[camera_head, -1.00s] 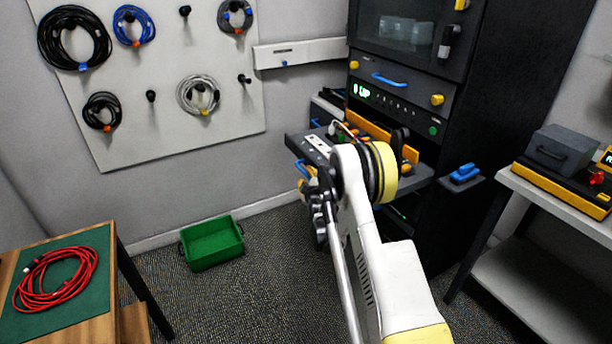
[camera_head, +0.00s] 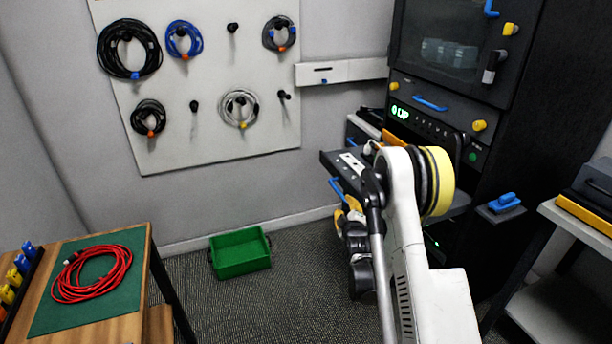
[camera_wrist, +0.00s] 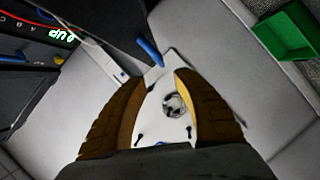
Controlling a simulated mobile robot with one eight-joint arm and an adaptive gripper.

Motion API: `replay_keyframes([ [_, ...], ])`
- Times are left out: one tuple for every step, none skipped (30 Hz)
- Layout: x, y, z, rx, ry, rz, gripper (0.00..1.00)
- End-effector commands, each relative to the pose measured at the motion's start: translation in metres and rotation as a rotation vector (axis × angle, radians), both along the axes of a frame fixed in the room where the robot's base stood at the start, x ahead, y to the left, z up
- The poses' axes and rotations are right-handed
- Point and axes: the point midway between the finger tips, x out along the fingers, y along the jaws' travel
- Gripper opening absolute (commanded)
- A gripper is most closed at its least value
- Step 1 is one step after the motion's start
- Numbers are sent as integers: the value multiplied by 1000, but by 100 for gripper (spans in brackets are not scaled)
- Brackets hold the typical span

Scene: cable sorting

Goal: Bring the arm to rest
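My gripper (camera_wrist: 161,78) shows in the wrist view with its two brown-orange fingers spread apart. Nothing is held between them; the white pegboard with a coiled cable shows in the gap, well beyond the fingertips. In the head view my white arm (camera_head: 405,215) is raised and bent in front of the black equipment rack (camera_head: 530,120). Its far end hangs behind the upper link beside the rack's pulled-out shelf, so the fingers are mostly hidden there. I cannot tell whether the arm touches the shelf.
A pegboard (camera_head: 215,70) holds several coiled cables. A red cable (camera_head: 68,290) lies on a green mat (camera_head: 120,300) on the wooden table at left. A green bin (camera_head: 240,253) sits on the floor. A side table (camera_head: 545,310) stands at right. Carpet is clear around the bin.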

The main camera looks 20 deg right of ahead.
Motion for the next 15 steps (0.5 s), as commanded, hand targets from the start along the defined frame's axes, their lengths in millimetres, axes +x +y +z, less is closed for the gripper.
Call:
replay_keyframes([
  [0, 0, 0, 0, 0, 0, 36],
  [0, 0, 0, 0, 0, 0, 36],
  [0, 1, 2, 3, 1, 1, 36],
  [0, 2, 4, 7, 3, 0, 36],
  [0, 3, 7, 15, 5, 2, 36],
  [1, 6, 13, 28, 11, 3, 36],
  [1, 9, 20, 42, 15, 4, 36],
  [0, 13, 28, 60, 22, 6, 36],
  [-1, 20, 40, 88, 35, 8, 36],
  [-2, 26, 50, 112, 44, 9, 36],
  [-5, 32, 60, 139, 55, 9, 36],
  [-10, 40, 75, 176, 72, 9, 36],
  [-14, 48, 86, 205, 83, 8, 36],
  [-19, 55, 96, 233, 98, 6, 36],
  [-27, 63, 109, 270, 114, 3, 36],
])
